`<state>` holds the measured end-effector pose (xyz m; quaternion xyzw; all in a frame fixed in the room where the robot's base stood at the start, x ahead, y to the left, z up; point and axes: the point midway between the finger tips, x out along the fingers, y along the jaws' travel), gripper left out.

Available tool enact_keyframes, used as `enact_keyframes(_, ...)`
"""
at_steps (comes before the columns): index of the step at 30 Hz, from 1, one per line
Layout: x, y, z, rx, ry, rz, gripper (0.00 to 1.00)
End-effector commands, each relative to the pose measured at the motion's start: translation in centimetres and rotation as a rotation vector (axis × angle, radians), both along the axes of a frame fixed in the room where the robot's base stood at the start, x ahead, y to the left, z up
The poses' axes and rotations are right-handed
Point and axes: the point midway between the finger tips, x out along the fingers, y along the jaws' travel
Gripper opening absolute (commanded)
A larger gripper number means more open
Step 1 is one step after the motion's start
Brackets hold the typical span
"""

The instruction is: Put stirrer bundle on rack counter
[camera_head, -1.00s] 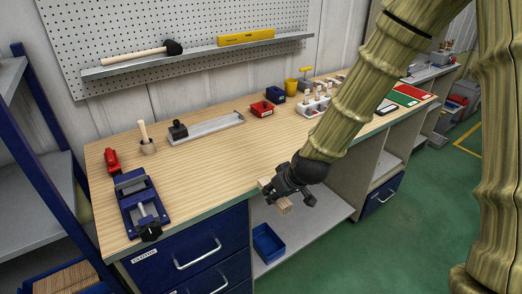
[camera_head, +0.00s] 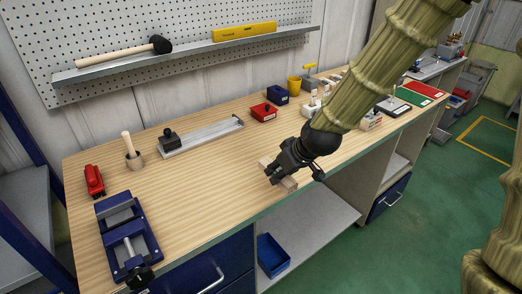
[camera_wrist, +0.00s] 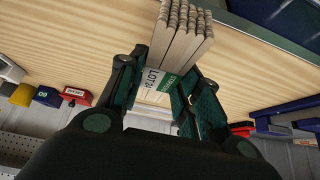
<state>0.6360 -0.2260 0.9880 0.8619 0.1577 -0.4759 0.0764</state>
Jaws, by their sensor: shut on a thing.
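My gripper (camera_head: 279,174) is shut on the stirrer bundle (camera_head: 289,184), a stack of pale wooden sticks. In the wrist view the bundle (camera_wrist: 180,40) has a green and white wrapper reading LOT and sits between the two fingers (camera_wrist: 160,88), with stick ends pointing up in the picture. The gripper is over or beside the front edge of the wooden counter (camera_head: 200,200); contact with the top cannot be told. A white rack (camera_head: 309,108) with small items stands behind it on the counter, partly hidden by my arm.
The middle of the counter is clear.

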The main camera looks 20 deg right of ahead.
Motion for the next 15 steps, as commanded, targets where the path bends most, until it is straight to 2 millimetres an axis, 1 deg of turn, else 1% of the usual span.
enact_keyframes(2, 0.6, 0.1, 0.0, 0.000, 0.000, 0.001, 0.09)
enact_keyframes(5, 2.2, 0.2, 0.0, 0.000, 0.001, 0.006, 0.09)
enact_keyframes(15, 9.2, -0.2, -0.6, 0.001, -0.001, 0.011, 0.09)
